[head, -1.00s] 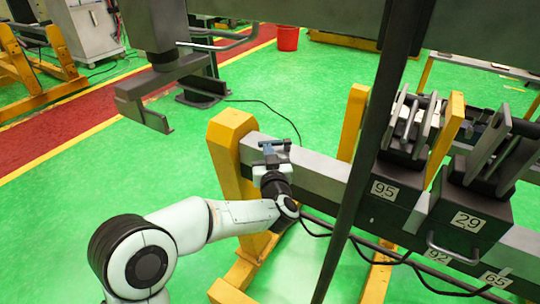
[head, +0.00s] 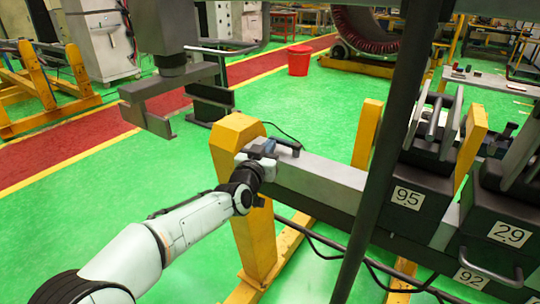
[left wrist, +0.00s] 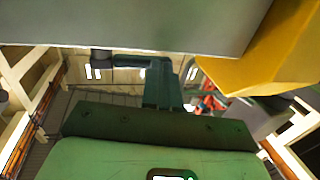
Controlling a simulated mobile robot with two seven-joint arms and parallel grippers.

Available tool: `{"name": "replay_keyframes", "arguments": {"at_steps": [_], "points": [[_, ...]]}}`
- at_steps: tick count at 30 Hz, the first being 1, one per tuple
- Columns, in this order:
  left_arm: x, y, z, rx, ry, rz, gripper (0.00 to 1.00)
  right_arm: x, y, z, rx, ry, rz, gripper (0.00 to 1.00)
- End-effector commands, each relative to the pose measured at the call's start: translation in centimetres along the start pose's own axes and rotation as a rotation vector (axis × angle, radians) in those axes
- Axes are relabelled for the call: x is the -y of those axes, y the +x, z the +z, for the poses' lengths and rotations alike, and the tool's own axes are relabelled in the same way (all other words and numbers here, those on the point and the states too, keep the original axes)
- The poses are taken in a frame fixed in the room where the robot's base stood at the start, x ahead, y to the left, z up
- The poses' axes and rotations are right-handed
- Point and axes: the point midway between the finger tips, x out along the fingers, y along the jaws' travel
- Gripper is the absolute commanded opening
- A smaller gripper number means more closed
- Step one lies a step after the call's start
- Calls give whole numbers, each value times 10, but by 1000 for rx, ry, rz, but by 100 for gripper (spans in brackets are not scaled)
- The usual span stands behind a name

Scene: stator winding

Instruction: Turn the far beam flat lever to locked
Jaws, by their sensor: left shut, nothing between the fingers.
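The far beam (head: 320,180) is a grey bar running from a yellow post (head: 236,130) to the right. My left gripper (head: 264,150) is shut and empty at the beam's left end, beside the post top. A small dark flat piece (head: 285,144) shows just past the fingertips on the beam's top; I cannot tell whether it is the flat lever or touches the gripper. In the left wrist view the shut fingers (left wrist: 163,85) stand below the beam's grey face (left wrist: 130,22), with a dark arm (left wrist: 122,60) reaching left from their tip. My right gripper is out of view.
Dark blocks marked 95 (head: 407,197) and 29 (head: 508,234) sit along the beam to the right. A dark slanted pole (head: 385,160) crosses in front. A grey bracket (head: 170,95) hangs at upper left. A red bucket (head: 299,60) stands on open green floor behind.

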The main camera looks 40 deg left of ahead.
Motion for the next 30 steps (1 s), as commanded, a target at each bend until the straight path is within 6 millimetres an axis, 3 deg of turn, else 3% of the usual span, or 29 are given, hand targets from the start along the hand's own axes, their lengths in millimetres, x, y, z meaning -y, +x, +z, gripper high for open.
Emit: {"name": "replay_keyframes", "arguments": {"at_steps": [30], "points": [[3,7,-1,-4,0,-1,0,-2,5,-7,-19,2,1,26]]}}
